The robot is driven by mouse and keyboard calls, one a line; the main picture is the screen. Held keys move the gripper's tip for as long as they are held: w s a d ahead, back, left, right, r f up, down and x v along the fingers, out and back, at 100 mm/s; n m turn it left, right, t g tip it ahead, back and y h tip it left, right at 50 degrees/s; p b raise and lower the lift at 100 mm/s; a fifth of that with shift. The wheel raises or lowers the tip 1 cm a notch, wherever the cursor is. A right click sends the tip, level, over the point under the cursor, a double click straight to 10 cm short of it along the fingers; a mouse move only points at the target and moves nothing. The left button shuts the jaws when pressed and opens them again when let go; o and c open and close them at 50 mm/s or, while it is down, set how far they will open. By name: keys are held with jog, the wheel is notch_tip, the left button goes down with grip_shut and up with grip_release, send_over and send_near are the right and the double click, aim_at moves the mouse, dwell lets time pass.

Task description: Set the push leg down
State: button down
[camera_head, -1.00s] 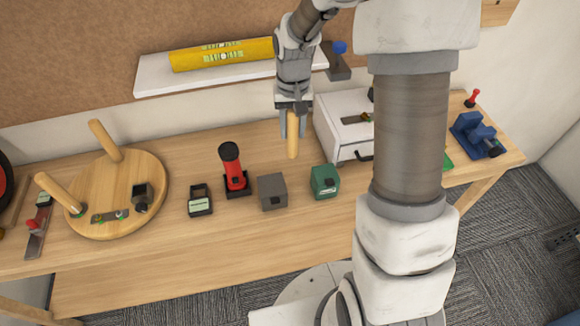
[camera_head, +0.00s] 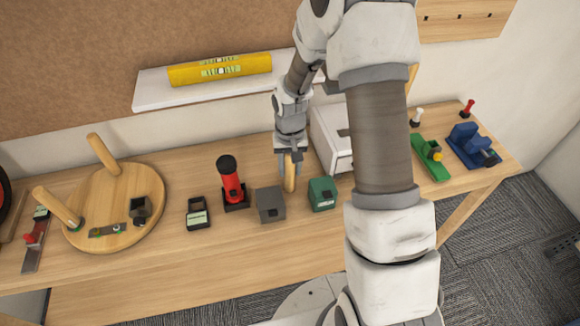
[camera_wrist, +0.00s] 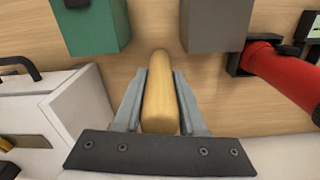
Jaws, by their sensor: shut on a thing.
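The push leg (camera_head: 290,182) is a pale wooden peg, held upright in my gripper (camera_head: 290,160). In the head view it stands between and just behind a grey box (camera_head: 270,204) and a green box (camera_head: 322,194), low over the workbench (camera_head: 240,240). In the wrist view my gripper (camera_wrist: 160,105) is shut on the push leg (camera_wrist: 160,100), one finger on each side. I cannot tell whether the leg's lower end touches the bench. A round wooden seat (camera_head: 125,225) with two similar legs standing on it lies at the left.
A red and black tool (camera_head: 231,184) and a black meter (camera_head: 198,212) stand left of the grey box. A white box (camera_head: 328,140) stands close behind on the right. A yellow level (camera_head: 220,70) lies on the shelf. Bare bench shows along the front.

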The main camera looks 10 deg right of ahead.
jog(key=shift+f, duration=0.15)
jog(key=shift+c, duration=2.4)
grip_release()
